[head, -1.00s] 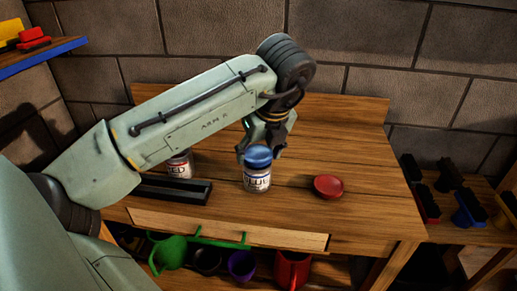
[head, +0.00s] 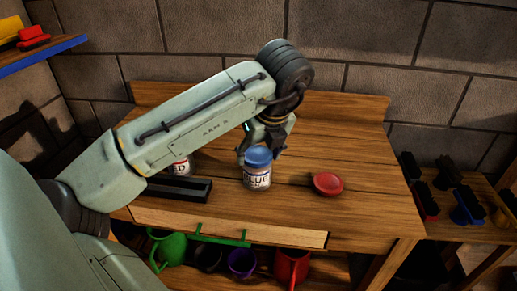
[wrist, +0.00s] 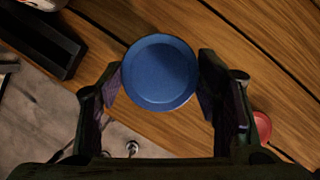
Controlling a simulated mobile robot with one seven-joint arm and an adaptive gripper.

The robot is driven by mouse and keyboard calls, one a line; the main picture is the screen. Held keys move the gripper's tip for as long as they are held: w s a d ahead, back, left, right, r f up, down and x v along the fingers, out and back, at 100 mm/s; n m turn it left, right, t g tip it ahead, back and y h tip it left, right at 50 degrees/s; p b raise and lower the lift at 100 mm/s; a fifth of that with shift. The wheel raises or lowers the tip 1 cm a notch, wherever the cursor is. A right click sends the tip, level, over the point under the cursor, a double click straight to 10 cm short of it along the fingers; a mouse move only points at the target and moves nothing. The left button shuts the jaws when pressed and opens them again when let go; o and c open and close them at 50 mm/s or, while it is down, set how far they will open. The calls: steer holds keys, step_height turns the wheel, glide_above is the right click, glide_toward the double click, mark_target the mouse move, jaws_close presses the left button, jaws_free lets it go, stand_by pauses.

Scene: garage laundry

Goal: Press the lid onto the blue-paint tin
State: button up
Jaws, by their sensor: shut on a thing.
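The blue-paint tin (head: 257,180) stands upright on the wooden bench, with its "BLUE" label facing the head camera. The round blue lid (head: 258,157) is at the tin's mouth, level and lined up with it. I cannot tell if it is fully seated. My gripper (head: 257,152) reaches down from above and is shut on the lid. In the wrist view the lid (wrist: 160,72) lies between the two fingers (wrist: 160,88) and hides the tin below.
A red lid (head: 328,184) lies on the bench to the right. A red-paint tin (head: 182,166), partly behind my arm, and a black tray (head: 180,189) are to the left. A green watering can (head: 168,250) and pots sit on the shelf below.

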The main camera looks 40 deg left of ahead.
steer(key=o, duration=0.9)
steer(key=shift+c, duration=0.2)
steer(key=shift+o, duration=0.5)
steer(key=o, duration=0.4)
steer(key=shift+c, duration=0.2)
steer(key=shift+r+p, duration=3.45)
steer(key=shift+r, duration=0.1)
steer(key=shift+c, duration=0.2)
